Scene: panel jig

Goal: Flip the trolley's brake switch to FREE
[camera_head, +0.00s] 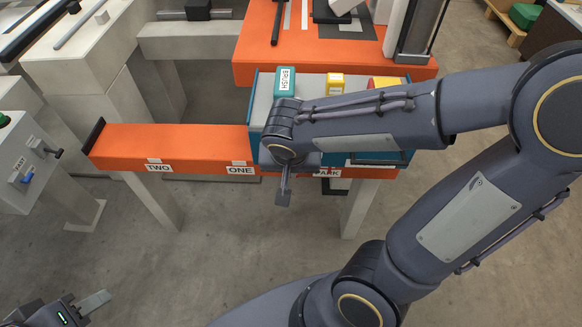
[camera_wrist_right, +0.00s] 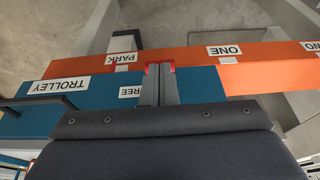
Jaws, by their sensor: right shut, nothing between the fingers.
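The trolley (camera_head: 262,100) is a blue box-like carriage on the orange rail, partly hidden by my right arm. In the right wrist view its blue side (camera_wrist_right: 195,88) carries a TROLLEY label (camera_wrist_right: 58,86) and a partly covered label reading "REE" (camera_wrist_right: 130,91). My right gripper (camera_head: 283,198) is shut and empty, pointing down at the trolley's front. In the wrist view its fingertips (camera_wrist_right: 159,68) overlap a small red-edged part (camera_wrist_right: 173,67) beside that label. The switch lever is hidden, and I cannot tell whether they touch. My left gripper (camera_head: 92,303) is far away at the lower left, partly cut off.
The orange rail (camera_head: 200,140) has TWO (camera_head: 159,168), ONE (camera_head: 240,170) and PARK labels. Teal and yellow boxes (camera_head: 335,84) stand on the trolley. An orange table (camera_head: 255,50) is behind. A grey control box (camera_head: 25,170) stands left. Floor in front is clear.

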